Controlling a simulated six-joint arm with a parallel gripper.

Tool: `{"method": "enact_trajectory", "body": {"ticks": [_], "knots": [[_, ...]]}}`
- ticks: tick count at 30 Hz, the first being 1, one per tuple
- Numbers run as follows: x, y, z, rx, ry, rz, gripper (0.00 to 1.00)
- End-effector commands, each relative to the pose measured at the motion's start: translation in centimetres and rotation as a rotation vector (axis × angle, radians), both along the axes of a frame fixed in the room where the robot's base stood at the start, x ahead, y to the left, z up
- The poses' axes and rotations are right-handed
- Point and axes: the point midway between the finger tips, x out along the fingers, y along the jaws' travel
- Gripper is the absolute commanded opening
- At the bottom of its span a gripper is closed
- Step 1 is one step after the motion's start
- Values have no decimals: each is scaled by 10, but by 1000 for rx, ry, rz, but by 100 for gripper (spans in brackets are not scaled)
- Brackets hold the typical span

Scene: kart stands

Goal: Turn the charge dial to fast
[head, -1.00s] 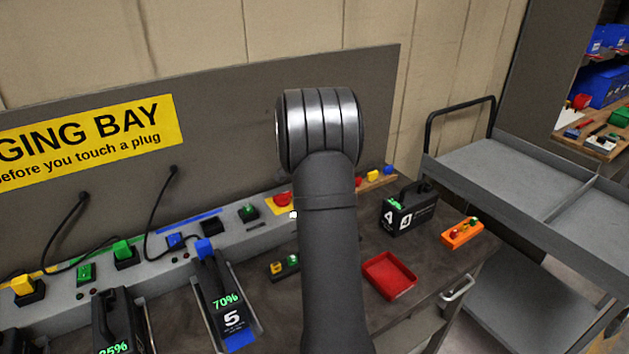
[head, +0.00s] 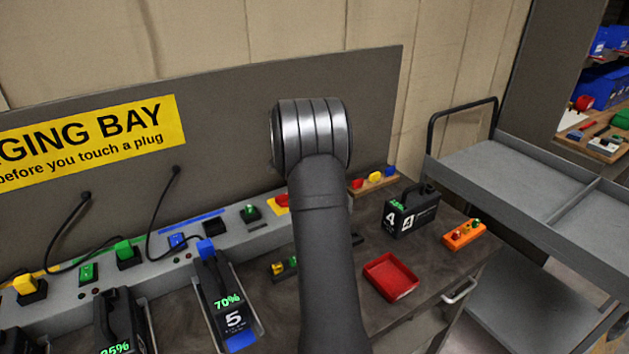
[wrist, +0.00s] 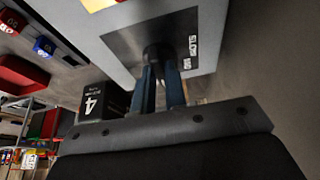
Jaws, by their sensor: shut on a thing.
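The charge dial (wrist: 157,54) is a dark round knob on a dark plate (wrist: 125,43) set in the grey charger top, seen in the wrist view. White lettering (wrist: 193,45) beside it seems to read "SLOW", with a second small mark that I cannot read. My gripper (wrist: 159,78) has its two blue fingers shut on the knob, one on each side. The dial's pointer is hidden, so I cannot tell its setting. In the head view my arm covers the dial and the gripper.
A red tray (head: 391,277), a black battery marked 4 (head: 411,213) and an orange block (head: 464,235) stand right of my arm. Battery 5 (head: 226,305) and corded plugs lie left. A grey backboard (head: 240,120) rises behind; a grey cart (head: 530,175) stands at right.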

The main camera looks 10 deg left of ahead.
Motion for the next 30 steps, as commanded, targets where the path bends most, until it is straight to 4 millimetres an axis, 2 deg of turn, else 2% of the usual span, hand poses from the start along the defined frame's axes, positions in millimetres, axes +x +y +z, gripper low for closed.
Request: {"method": "enact_trajectory", "body": {"ticks": [7, 8, 10, 11, 22, 26, 30], "knots": [[0, 0, 0, 2, 0, -1, 0], [0, 0, 0, 2, 0, -1, 18], [0, 0, 0, 2, 0, -1, 31], [0, 0, 0, 2, 0, -1, 34], [-2, 2, 7, 1, -1, 1, 34], [-6, 8, 25, 3, -3, 2, 34], [-15, 17, 55, 3, -4, 1, 34]]}}
